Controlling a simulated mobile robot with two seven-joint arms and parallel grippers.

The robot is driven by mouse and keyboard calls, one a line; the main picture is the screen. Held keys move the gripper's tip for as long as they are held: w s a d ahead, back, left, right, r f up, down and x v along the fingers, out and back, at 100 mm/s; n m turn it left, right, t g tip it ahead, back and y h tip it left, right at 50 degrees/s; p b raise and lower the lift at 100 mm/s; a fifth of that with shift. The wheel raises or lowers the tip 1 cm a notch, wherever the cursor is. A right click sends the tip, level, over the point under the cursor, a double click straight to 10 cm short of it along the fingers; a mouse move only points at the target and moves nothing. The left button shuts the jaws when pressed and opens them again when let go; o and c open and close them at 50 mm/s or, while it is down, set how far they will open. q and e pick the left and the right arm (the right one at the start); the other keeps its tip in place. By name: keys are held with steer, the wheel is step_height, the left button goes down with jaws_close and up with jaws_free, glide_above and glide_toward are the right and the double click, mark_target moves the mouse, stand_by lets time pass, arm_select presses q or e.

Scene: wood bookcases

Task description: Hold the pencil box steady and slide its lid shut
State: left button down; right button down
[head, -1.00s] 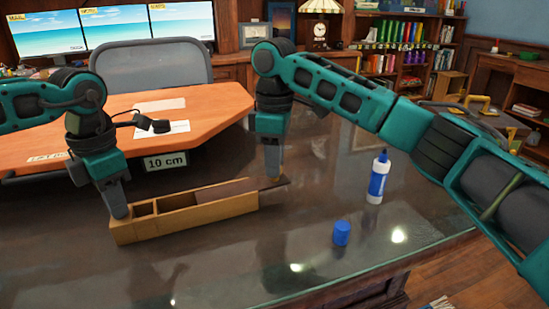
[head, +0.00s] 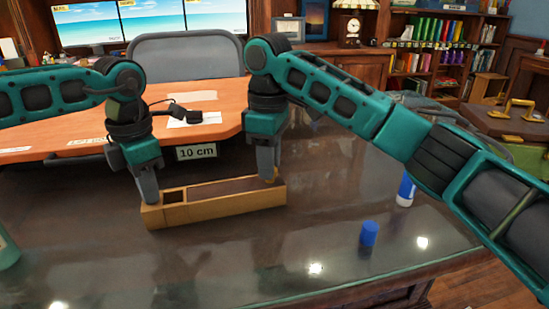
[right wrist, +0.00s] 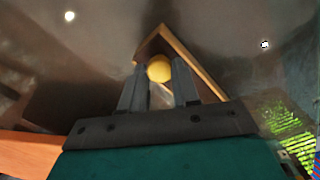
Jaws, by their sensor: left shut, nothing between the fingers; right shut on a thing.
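The wooden pencil box (head: 225,207) stands on the dark glossy desk. Its dark brown lid (head: 222,188) covers most of the top, and a small open compartment (head: 174,197) shows near the left end. My left gripper (head: 151,200) is shut and empty, with its fingertips at the box's left end. My right gripper (head: 268,179) is over the right end, shut on a yellow round knob. In the right wrist view the knob (right wrist: 159,69) sits between the fingers, with a box corner (right wrist: 190,60) around it. The fingers partly hide the lid there.
Part of a pale green object (head: 7,248) shows at the left edge. An orange desk top (head: 60,137) and a "10 cm" sign (head: 197,152) lie behind. The desk in front is clear.

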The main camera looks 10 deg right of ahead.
arm_select(q)
steer(key=shift+s+f, duration=0.1)
steer(key=shift+f, duration=0.25)
arm_select(e)
steer(key=c, duration=0.8)
jaws_free()
steer(key=shift+a, duration=0.2)
step_height(320, 180, up, 12)
steer(key=shift+s, duration=0.1)
arm_select(q)
steer(key=shift+r+p, duration=0.85)
steer(key=shift+r, duration=0.05)
steer(key=shift+r+p, duration=1.7)
steer(key=shift+r, duration=0.6)
arm_select(e)
steer(key=shift+r, duration=2.5)
arm_select(q)
steer(key=shift+r, duration=0.1)
